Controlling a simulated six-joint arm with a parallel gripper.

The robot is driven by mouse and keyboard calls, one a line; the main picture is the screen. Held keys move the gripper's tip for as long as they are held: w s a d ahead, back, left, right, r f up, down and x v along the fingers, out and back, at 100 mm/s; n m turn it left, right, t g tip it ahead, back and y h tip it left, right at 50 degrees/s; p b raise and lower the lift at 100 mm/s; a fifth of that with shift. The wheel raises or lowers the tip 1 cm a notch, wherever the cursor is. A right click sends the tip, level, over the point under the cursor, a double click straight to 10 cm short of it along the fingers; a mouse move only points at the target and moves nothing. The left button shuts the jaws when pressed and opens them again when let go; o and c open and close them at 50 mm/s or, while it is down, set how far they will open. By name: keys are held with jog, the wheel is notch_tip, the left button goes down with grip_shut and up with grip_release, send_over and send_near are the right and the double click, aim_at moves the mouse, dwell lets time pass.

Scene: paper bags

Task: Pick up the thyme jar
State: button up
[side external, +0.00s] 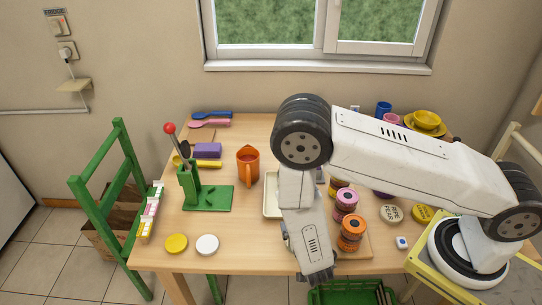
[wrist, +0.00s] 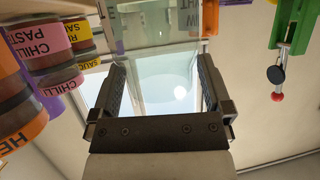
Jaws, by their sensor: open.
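I cannot make out a label reading thyme in either view. In the side view, stacked jars with a yellow band (side external: 338,184), a pink band (side external: 346,200) and an orange band (side external: 351,231) stand just right of my wrist. In the wrist view, jars labelled chilli paste (wrist: 40,42) in pink, sauce in yellow (wrist: 78,32) and a partly cut-off orange one (wrist: 22,130) are at the left, outside my fingers. My gripper (wrist: 162,88) is open, with nothing seen held between its fingers. In the side view my wrist hides the fingers.
A pale tray (side external: 270,195) lies partly behind my wrist. Yellow dishes (side external: 426,122) are at the back right. A green crate (side external: 345,294) is below the front edge.

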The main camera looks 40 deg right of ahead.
jog(key=shift+c, duration=0.2)
jog(key=c, duration=1.2)
jog(key=shift+r, duration=0.15)
notch_tip(320, 180, up, 10)
dwell(0.6)
